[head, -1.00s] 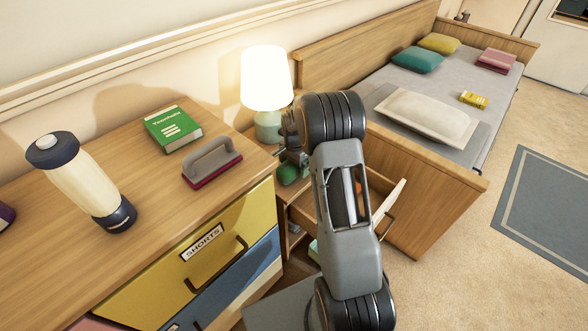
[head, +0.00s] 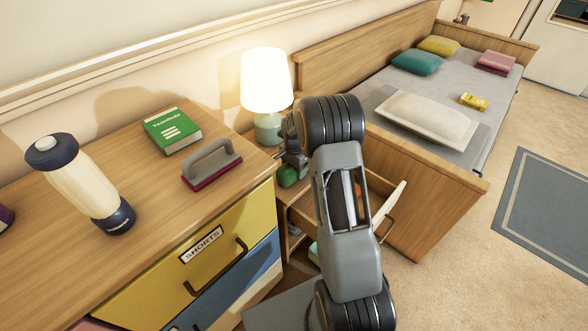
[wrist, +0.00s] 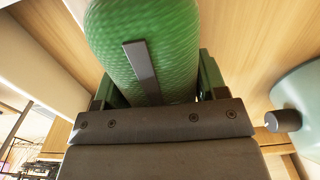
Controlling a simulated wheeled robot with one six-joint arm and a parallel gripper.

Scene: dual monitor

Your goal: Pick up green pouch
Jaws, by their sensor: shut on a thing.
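The green pouch (wrist: 180,50) fills the upper middle of the wrist view. It is rounded, with a woven-looking texture and a dark strip on its face. My gripper (wrist: 155,88) is shut on it, with a finger on either side. In the head view the green pouch (head: 291,175) shows as a small green patch below my gripper (head: 290,160), just right of the dresser top, by the lamp. My arm hides much of the area around it.
A lit lamp (head: 267,85) stands close behind my gripper. The dresser top (head: 130,262) holds a green book (head: 172,130), a grey-handled brush (head: 212,166) and a bottle (head: 85,185). An open drawer (head: 385,208) lies under my arm. The bed (head: 375,77) is beyond.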

